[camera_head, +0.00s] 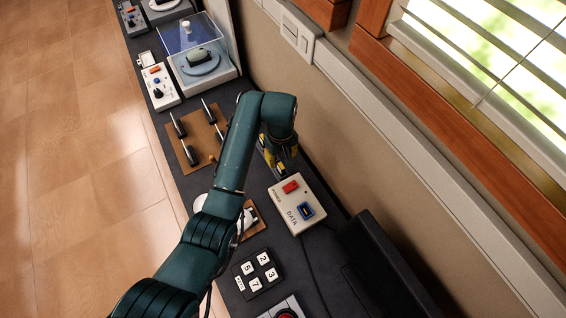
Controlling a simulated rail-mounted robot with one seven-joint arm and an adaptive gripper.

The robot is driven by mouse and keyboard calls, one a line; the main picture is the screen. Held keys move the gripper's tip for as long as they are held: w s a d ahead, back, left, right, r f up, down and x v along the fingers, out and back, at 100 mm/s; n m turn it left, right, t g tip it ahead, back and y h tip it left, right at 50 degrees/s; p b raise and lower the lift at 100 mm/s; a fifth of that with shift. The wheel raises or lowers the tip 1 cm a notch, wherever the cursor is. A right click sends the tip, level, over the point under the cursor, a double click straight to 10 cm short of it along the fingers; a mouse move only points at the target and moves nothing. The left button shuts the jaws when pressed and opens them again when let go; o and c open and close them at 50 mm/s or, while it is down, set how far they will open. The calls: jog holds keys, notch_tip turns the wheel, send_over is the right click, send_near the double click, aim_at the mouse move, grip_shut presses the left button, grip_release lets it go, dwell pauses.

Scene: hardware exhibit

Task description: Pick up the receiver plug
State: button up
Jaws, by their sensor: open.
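My gripper (277,163), dark with yellow parts, points down just behind the white DATA box (284,213), close to the wall. Its fingers are small here and partly hidden by my arm. I see nothing held in it. I cannot tell for sure which piece is the receiver plug. The gripper appears apart from the red and blue pieces.
The dark bench (228,250) runs along the wall. A number keypad (257,273) is at the front, with a black case (385,270) to its right. A brown board with black handles (185,150) lies left of my arm. A clear-covered unit (203,62) stands farther back.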

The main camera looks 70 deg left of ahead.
aim_at(281, 166)
notch_tip(281, 166, down, 8)
jog(key=shift+a+f+b, duration=0.15)
jog(key=shift+f+b, duration=0.05)
jog(key=shift+b, duration=0.6)
grip_shut()
